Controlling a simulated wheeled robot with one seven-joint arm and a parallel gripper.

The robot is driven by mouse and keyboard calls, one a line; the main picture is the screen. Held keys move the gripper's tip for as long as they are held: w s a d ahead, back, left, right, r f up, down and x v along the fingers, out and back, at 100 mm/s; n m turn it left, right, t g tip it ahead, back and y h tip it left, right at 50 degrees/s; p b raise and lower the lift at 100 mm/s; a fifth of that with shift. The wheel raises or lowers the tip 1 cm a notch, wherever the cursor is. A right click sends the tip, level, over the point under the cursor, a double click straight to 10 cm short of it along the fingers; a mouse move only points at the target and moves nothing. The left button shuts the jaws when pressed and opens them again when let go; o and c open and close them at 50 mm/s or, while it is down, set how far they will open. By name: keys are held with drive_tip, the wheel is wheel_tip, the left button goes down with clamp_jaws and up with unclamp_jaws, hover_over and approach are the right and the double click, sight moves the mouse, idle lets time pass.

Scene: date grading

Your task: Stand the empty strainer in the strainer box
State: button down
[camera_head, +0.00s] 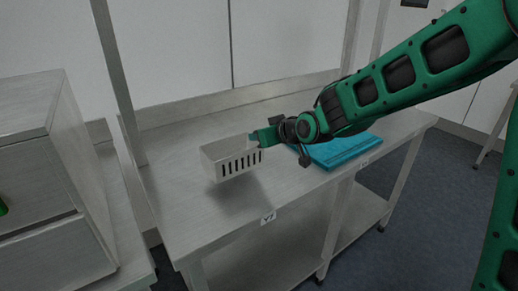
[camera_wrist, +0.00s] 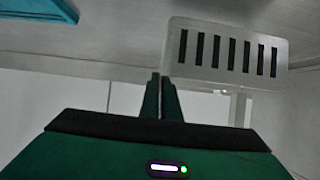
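The strainer (camera_head: 222,163) is a light grey open container with a row of dark slots in its side. In the head view it hangs above the left part of the steel table, with a shadow below it. My gripper (camera_head: 256,138) is at its right rim. In the wrist view the slotted side of the strainer (camera_wrist: 226,55) is right of the fingertips (camera_wrist: 160,80), which are close together on its edge. The strainer looks empty, though its bottom is hidden. I cannot make out a strainer box for certain.
A blue tray-like thing (camera_head: 345,149) lies on the table right of my gripper; its corner shows in the wrist view (camera_wrist: 42,9). The steel table (camera_head: 170,178) has a label at its front edge and bare room at left. A steel cabinet (camera_head: 75,185) stands at far left.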

drive_tip(key=shift+f, duration=2)
drive_tip(key=c, duration=2)
unclamp_jaws()
drive_tip(key=shift+d, duration=0.1)
drive_tip(key=shift+s+d+r, duration=0.2)
drive_tip(key=shift+s+r, duration=0.05)
drive_tip(key=v, duration=1.1)
drive_tip(key=shift+s, duration=0.1)
drive_tip(key=shift+d, duration=0.1)
